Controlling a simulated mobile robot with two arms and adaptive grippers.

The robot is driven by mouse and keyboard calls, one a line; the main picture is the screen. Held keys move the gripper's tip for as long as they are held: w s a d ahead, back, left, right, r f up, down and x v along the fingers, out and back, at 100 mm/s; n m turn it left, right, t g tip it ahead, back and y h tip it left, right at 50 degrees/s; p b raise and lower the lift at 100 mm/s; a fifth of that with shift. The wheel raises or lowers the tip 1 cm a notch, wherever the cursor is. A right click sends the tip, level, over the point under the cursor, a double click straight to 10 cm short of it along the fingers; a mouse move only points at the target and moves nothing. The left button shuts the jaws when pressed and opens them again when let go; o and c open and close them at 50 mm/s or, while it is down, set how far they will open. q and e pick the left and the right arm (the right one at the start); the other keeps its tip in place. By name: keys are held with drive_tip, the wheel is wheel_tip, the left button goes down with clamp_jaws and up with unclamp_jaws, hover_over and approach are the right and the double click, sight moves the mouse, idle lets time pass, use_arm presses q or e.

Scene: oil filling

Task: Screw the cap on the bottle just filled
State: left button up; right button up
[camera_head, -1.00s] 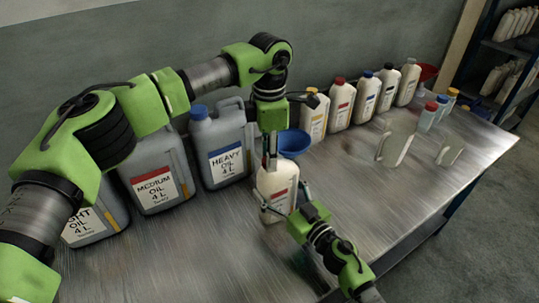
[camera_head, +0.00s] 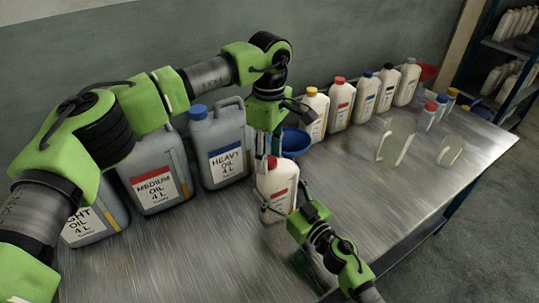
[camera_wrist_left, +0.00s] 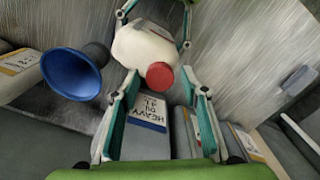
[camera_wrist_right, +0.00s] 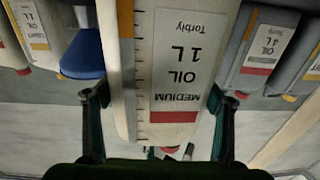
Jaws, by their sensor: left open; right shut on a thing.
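The filled bottle (camera_head: 275,185) is white with a red-banded label and stands on the table in front of the HEAVY can. The right wrist view shows its label (camera_wrist_right: 180,60), reading MEDIUM OIL 1 L. My right gripper (camera_head: 283,201) is shut around its body. A red cap (camera_wrist_left: 160,75) sits at the bottle's mouth; how tight it is cannot be told. It also shows in the head view (camera_head: 271,161). My left gripper (camera_wrist_left: 158,88) is open above the bottle, one finger on each side of the cap and apart from it.
A blue funnel (camera_head: 296,142) is close behind the bottle. Large grey cans, MEDIUM (camera_head: 152,180) and HEAVY (camera_head: 218,150) among them, line the wall at left. Several white bottles (camera_head: 340,105) stand along the back right. The table's front middle (camera_head: 200,250) is clear.

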use_arm(q)
wheel_tip(320, 180, up, 4)
drive_tip(key=shift+r, duration=0.2)
drive_tip(key=shift+c, duration=0.3)
drive_tip(key=n, duration=0.4)
drive_tip(key=shift+r, duration=0.4)
drive_tip(key=n, duration=0.2)
drive_tip(key=r+n, duration=0.1)
drive_tip(key=shift+n, duration=0.4)
drive_tip(key=n, duration=0.3)
drive_tip(key=shift+r+n, duration=0.35)
drive_tip(key=shift+n, duration=0.05)
drive_tip(key=n, duration=0.2)
drive_tip(key=r+n, duration=0.1)
drive_tip(key=n, duration=0.1)
drive_tip(key=shift+n, duration=0.4)
